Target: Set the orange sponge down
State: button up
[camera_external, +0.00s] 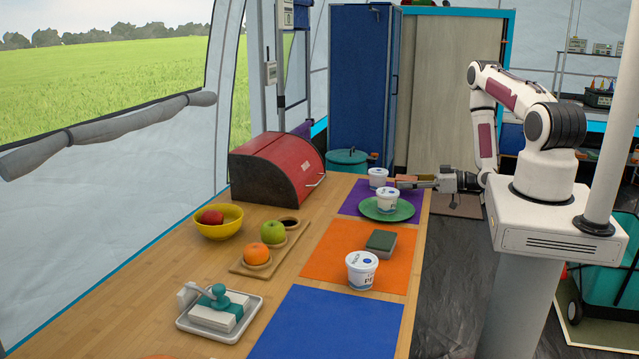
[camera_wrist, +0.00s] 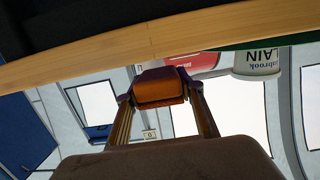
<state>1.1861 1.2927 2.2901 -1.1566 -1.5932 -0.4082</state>
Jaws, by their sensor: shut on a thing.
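The orange sponge (camera_wrist: 160,88) is held between the two fingers of my gripper (camera_wrist: 158,92) in the wrist view. In the external view my gripper (camera_external: 404,184) reaches in from the right to the table's far right edge, beside the purple mat (camera_external: 352,204). A small orange bit of the sponge (camera_external: 407,178) shows at its tips there. The sponge seems to be above the table level; whether it touches anything is unclear. Its lower side is hidden.
White tubs (camera_external: 378,174) (camera_external: 387,197) stand close by, one on a green plate (camera_external: 405,212). The orange mat (camera_external: 325,262) bears a green-grey sponge (camera_external: 381,240) and another tub (camera_external: 361,270). The blue mat (camera_external: 325,325) looks bare. A red bread bin (camera_external: 285,160) stands behind.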

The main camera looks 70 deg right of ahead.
jog(key=shift+w+f, duration=0.4)
jog(key=shift+w, duration=0.35)
jog(key=shift+w+f, duration=0.8)
jog(key=shift+f, duration=0.15)
jog(key=o, duration=0.8)
jog(key=shift+s+r, duration=0.35)
jog(key=shift+s, duration=1.6)
jog(key=shift+s+r, duration=0.35)
jog(key=shift+s, duration=1.65)
jog(key=shift+s+r, duration=0.35)
jog(key=shift+s, duration=1.6)
